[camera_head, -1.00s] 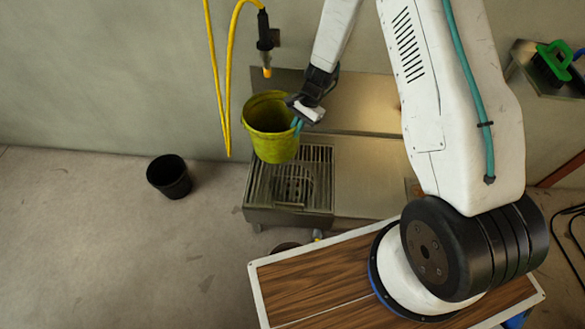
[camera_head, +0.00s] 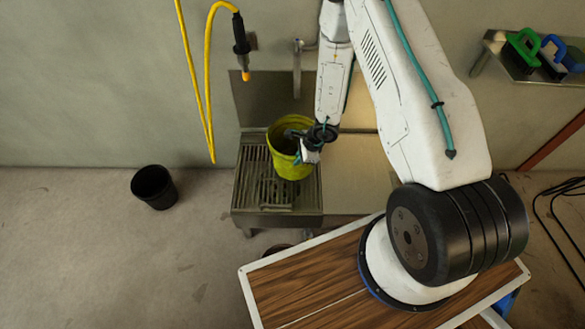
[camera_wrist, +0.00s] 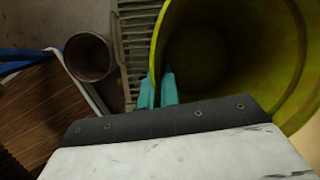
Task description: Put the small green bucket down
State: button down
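The small green bucket (camera_head: 291,163) is yellow-green and upright, over the right part of the slatted metal grate (camera_head: 258,190) of the steel sink unit. My gripper (camera_head: 302,154) is at the bucket's right rim. In the wrist view the teal fingers (camera_wrist: 157,92) are close together at the bucket's (camera_wrist: 240,50) left wall, with the rim between them. The bucket looks empty inside. Whether its base touches the grate cannot be told.
A black bucket (camera_head: 154,186) stands on the floor at left. A yellow hose (camera_head: 187,60) with a black spray nozzle (camera_head: 241,45) hangs above the grate. A flat steel surface (camera_head: 350,180) lies right of it. Brushes (camera_head: 525,48) sit on a shelf at upper right.

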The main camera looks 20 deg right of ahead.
jog(key=shift+f, duration=2.65)
jog(key=c, duration=1.6)
grip_release()
